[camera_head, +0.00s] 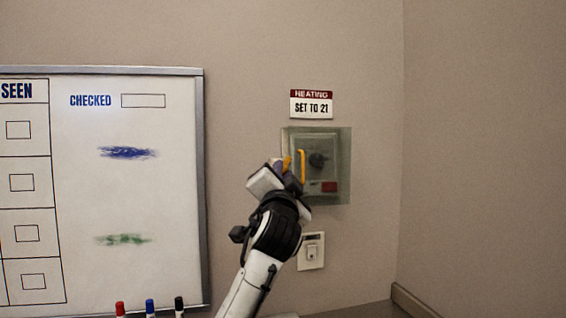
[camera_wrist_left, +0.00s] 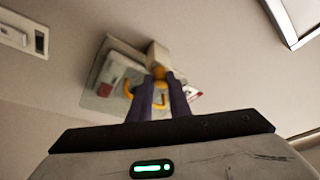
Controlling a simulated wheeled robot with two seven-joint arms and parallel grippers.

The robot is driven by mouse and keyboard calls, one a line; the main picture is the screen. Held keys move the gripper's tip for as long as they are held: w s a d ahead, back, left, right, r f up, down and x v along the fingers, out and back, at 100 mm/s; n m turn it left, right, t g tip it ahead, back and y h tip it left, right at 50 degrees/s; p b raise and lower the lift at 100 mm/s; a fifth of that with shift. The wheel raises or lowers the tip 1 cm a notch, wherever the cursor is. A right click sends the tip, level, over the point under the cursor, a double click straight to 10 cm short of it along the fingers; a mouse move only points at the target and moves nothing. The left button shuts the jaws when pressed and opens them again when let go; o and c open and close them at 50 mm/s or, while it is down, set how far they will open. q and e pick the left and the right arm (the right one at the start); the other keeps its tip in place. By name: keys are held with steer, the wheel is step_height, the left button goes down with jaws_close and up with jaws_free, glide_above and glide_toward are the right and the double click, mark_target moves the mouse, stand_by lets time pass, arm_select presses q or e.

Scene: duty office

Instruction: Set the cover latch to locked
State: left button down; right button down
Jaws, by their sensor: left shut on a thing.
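The heating control box (camera_head: 342,180) is on the wall under a sign, with a clear cover (camera_head: 318,142) over a dark dial (camera_head: 318,160). A yellow handle (camera_head: 302,166) stands on the cover; it also shows in the left wrist view (camera_wrist_left: 127,88). My left gripper (camera_head: 286,168) is at the left edge of the box. Its purple fingers (camera_wrist_left: 159,90) are shut on a small yellow part (camera_wrist_left: 158,72), which appears to be the cover latch. The fingers hide much of it, and I cannot read its setting. My right gripper is out of view.
A "HEATING SET TO 21" sign (camera_head: 311,104) is above the box. A light switch (camera_head: 311,252) is below it. A whiteboard (camera_head: 180,200) with a grey frame is to the left, with several markers (camera_head: 150,307) at its foot. A wall corner is to the right.

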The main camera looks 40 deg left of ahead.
arm_select(q)
steer(key=m+h, duration=0.1)
steer(key=m, duration=0.2)
steer(key=m+g+h, duration=0.1)
steer(key=m, duration=0.3)
steer(key=r+m+g+h, duration=0.1)
steer(key=m, duration=0.2)
steer(key=shift+s+m+h, duration=0.1)
steer(key=shift+m+h, duration=0.2)
steer(key=shift+m, duration=0.1)
steer(key=shift+f, duration=0.1)
steer(key=c, duration=1.6)
jaws_free()
steer(key=shift+c, duration=0.2)
